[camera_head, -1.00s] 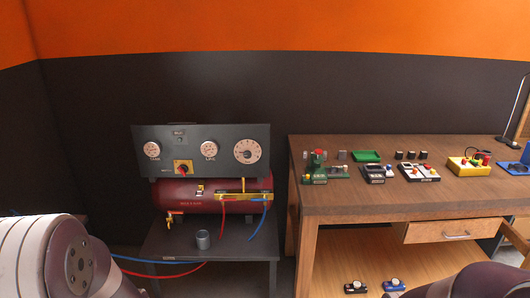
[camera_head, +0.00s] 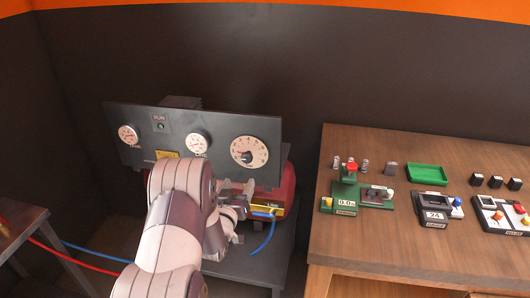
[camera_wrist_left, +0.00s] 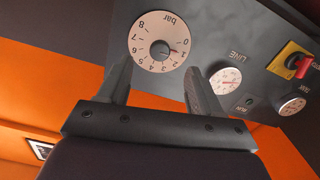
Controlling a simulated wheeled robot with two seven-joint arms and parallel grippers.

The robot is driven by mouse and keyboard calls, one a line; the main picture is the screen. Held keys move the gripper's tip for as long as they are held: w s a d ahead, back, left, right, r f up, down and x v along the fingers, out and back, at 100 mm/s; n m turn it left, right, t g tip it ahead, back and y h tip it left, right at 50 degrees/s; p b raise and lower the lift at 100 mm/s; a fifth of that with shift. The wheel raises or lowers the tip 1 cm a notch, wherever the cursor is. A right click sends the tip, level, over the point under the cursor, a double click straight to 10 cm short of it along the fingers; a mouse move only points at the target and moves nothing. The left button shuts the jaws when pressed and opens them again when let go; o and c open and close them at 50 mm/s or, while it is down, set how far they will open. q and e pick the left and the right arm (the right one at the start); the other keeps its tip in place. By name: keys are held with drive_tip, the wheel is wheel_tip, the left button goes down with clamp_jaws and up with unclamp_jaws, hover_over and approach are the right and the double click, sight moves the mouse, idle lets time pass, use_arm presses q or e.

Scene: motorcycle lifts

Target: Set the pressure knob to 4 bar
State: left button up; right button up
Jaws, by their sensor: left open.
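The pressure knob is a small black knob (camera_wrist_left: 160,49) at the centre of a round white dial marked in bar from 0 to 8. Its pointer seems to be near 1. The dial (camera_head: 249,152) is at the right end of the dark panel (camera_head: 272,133) in the head view. My left gripper (camera_head: 240,188) is just below and in front of the dial. In the left wrist view its two fingers (camera_wrist_left: 159,68) are spread apart and empty, with the dial beyond and between their tips. Nothing touches the knob as far as I can see. My right gripper is out of view.
Two small gauges (camera_head: 128,135) (camera_head: 197,145) sit on the panel. A red switch (camera_wrist_left: 301,65) on a yellow plate is there too. The red compressor tank is mostly behind my arm. A wooden bench (camera_head: 400,248) with several devices stands at right.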

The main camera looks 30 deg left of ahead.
sight(246, 160)
use_arm(q)
drive_tip(key=shift+t, duration=0.3)
drive_tip(key=x, duration=0.3)
drive_tip(key=p+x, duration=0.1)
drive_tip(key=x, duration=0.3)
drive_tip(key=r+p+x, duration=0.1)
drive_tip(key=x, duration=0.2)
drive_tip(key=shift+w+a, duration=0.2)
drive_tip(key=shift+a, duration=0.15)
drive_tip(key=shift+w+a, duration=0.15)
drive_tip(key=shift+w, duration=0.45)
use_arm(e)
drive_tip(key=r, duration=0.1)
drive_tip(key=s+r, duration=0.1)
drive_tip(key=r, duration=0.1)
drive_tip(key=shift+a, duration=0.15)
use_arm(q)
drive_tip(key=shift+s, duration=0.1)
drive_tip(key=c, duration=1.1)
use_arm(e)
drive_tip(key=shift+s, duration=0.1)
